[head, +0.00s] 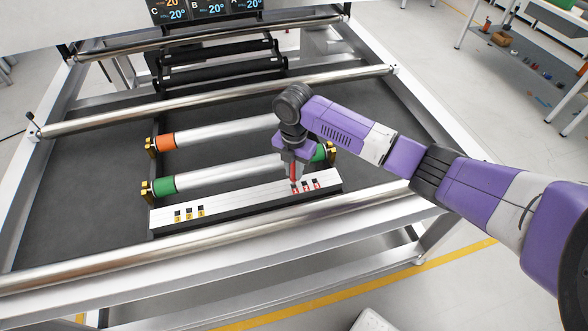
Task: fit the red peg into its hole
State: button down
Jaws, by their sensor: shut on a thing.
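The red peg (294,174) is held upright in my gripper (293,168), which is shut on it and points down over the right part of the white board (245,199). The peg's lower end is at or just above the leftmost of the holes (305,183) with red labels. I cannot tell whether the tip is inside a hole. At the board's left end are dark square holes (189,213) with yellow labels. My gripper hides part of the peg's upper end.
Behind the board lie two metal rollers, one with an orange end (166,143) and one with a green end (165,185), on gold brackets. A long steel bar (330,211) runs along the front of the frame. Dark flat surface (80,205) is free at left.

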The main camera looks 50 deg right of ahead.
aim_at(294, 177)
jog(key=shift+f+b, duration=1.2)
jog(key=shift+f, duration=0.8)
jog(key=c, duration=1.2)
grip_release()
jog(key=shift+r, duration=0.15)
notch_tip(294, 177, up, 8)
jog(key=shift+f+b, duration=0.2)
jog(key=shift+b, duration=0.25)
